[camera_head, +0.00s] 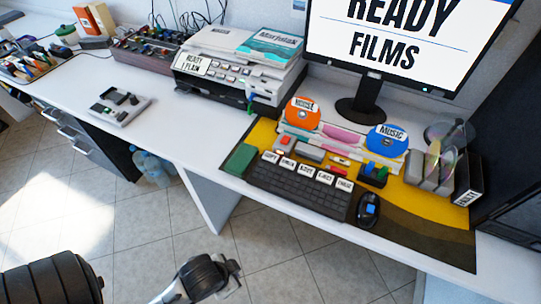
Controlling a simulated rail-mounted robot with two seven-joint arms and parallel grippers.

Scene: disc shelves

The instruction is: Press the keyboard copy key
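A black keyboard (300,195) lies on a yellow and brown mat on the white desk. A row of large white labelled keys runs along its back edge. The leftmost key (270,157) seems to read COPY, but the lettering is small. Nothing touches the keys. A dark gripper with grey parts at its tip, which I take as my left one (233,274), is low at the bottom, over the tiled floor. It is in front of the desk and well away from the keyboard. Its finger opening cannot be made out. My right gripper is not in view.
A green block (239,158) sits left of the keyboard and a mouse (368,209) right. Behind stand an orange disc (302,112), a blue disc (386,139) and a monitor (405,40) reading READY FILMS. A printer (240,66) stands left. The desk's front left is mostly clear.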

